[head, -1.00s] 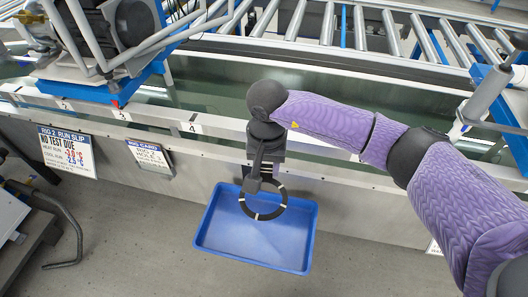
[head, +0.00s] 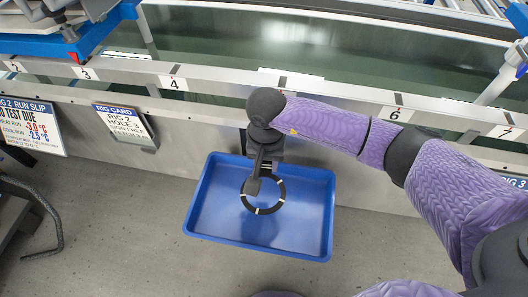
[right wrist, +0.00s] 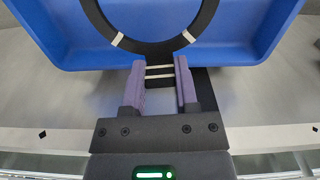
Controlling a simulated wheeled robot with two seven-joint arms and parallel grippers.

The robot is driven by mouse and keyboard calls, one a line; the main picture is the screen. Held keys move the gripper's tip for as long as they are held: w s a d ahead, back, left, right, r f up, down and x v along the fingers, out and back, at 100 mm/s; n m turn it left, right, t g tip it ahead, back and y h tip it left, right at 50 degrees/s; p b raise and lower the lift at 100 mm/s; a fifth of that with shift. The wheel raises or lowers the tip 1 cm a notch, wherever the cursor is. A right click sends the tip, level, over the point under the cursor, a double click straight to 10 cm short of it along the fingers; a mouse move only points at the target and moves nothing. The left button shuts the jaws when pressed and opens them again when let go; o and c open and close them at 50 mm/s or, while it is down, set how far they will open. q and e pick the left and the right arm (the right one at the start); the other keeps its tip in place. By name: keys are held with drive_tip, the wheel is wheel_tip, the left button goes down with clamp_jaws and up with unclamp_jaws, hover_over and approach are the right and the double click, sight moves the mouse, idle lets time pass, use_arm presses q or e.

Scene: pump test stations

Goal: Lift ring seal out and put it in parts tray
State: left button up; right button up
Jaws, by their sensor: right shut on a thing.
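The ring seal (head: 264,210) is a black ring with white marks. My left gripper is not in view.
A long metal tank (head: 200,85) with numbered positions runs behind the tray. A rig slip (head: 30,127) and a rig card (head: 124,124) hang on its front at the left. A blue-framed rig (head: 70,35) stands at the upper left. The floor around the tray is clear.

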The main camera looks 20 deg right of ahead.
sight(266, 185)
wheel_tip(266, 185, down, 7)
drive_tip(key=b, duration=0.4)
drive_tip(key=shift+f, duration=0.2)
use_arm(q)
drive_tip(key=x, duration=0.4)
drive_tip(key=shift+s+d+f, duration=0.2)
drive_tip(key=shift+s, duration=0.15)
use_arm(e)
drive_tip(key=o, duration=0.6)
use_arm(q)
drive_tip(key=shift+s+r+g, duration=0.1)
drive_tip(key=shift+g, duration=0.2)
use_arm(e)
drive_tip(key=shift+r, duration=0.15)
